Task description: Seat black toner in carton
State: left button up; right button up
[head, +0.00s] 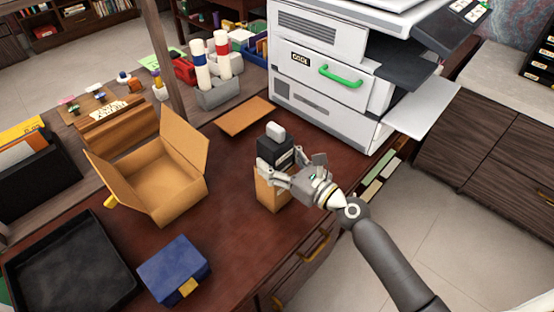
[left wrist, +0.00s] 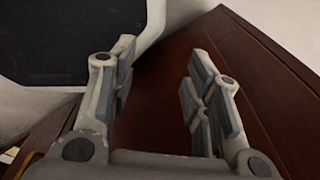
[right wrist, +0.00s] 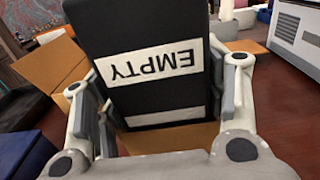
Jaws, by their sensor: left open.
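The black toner (head: 272,152) has a pale grey knob on top and stands upright at the narrow tan carton (head: 268,193) on the desk. Its lower part is hidden behind the carton's walls and my gripper. In the right wrist view the toner (right wrist: 150,95) shows a white label reading EMPTY, upside down, with a cardboard edge (right wrist: 170,137) below it. My right gripper (head: 288,168) has a finger against each side of the toner and appears shut on it. My left gripper (left wrist: 155,85) is open and empty, seen only in the left wrist view.
An open cardboard box (head: 160,185) stands left of the carton. A black tray (head: 72,268) and a blue box (head: 174,270) lie at the front left. A white copier (head: 325,85) stands behind right. A flat tan board (head: 244,117) lies behind the carton.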

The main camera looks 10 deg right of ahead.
jog(key=o, duration=0.3)
jog(key=shift+f, duration=0.15)
jog(key=shift+o, duration=0.2)
jog(key=shift+s+f, duration=0.15)
jog(key=shift+s+d, duration=0.15)
jog(key=shift+s, duration=0.1)
jog(key=v, duration=1.1)
jog(key=shift+r, duration=0.25)
